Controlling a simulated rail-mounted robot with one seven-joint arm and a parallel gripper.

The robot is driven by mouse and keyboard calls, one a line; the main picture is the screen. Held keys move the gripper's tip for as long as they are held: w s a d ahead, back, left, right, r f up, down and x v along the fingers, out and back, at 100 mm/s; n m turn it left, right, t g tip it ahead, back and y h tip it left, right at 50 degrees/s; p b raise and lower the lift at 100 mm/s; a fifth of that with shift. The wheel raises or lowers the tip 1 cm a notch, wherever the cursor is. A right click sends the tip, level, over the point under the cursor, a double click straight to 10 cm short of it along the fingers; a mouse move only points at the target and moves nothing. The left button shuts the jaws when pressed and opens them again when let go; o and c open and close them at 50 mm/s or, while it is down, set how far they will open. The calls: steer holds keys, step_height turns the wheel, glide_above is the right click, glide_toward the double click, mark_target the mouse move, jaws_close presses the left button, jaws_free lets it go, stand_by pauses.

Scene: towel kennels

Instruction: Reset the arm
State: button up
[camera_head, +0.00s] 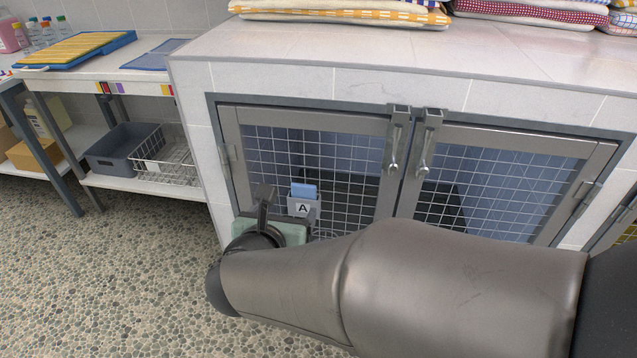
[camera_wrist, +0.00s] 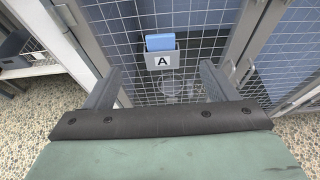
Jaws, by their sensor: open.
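My gripper (camera_wrist: 157,88) is open and empty in the wrist view, its two grey fingers spread apart before a mesh kennel door. In the head view my arm reaches in from the right, and its end is in front of the lower part of the left kennel door (camera_head: 262,155); the fingers are partly hidden there. A small grey holder marked A (camera_head: 303,208) with a blue card (camera_head: 304,191) hangs on that door's mesh. The holder (camera_wrist: 162,62) and card (camera_wrist: 160,42) also show in the wrist view, beyond and between the fingers.
The right kennel door (camera_head: 500,190) looks shut, like the left one. Folded towels (camera_head: 340,14) lie on the tiled top (camera_head: 400,58). A side table (camera_head: 105,72) at the left holds a yellow-and-blue tray (camera_head: 75,50), bottles, a grey bin (camera_head: 115,145) and a wire basket (camera_head: 170,170). The pebbled floor (camera_head: 110,270) at lower left is clear.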

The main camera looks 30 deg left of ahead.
stand_by(0.4)
steer(key=w+d+r+n+g+y+p, duration=0.2)
steer(key=w+d+r+n+p, duration=0.55)
steer(key=r+n+p, duration=0.2)
steer(key=w+d+r+n+g+h+p, duration=0.1)
steer(key=w+d+r+n+g+p, duration=0.2)
steer(key=d+n+p, duration=0.45)
steer(key=s+d+r+n+g+h+p, duration=0.1)
steer(key=s+d+n+g+h+p, duration=0.1)
steer(key=s+d+n, duration=0.3)
steer(key=s+d+r+n+g+h+p, duration=0.2)
steer(key=s+d+n+p, duration=0.1)
steer(key=d, duration=1.1)
steer(key=s+d+r+n+g+h+p, duration=0.1)
steer(key=s+d+n+g+p, duration=0.1)
steer(key=s+d+n, duration=0.4)
steer(key=d+n+g, duration=0.1)
steer(key=d, duration=0.3)
steer(key=shift+s+r+h+p, duration=0.3)
steer(key=shift+s+h+p, duration=0.05)
steer(key=shift+h+p, duration=0.05)
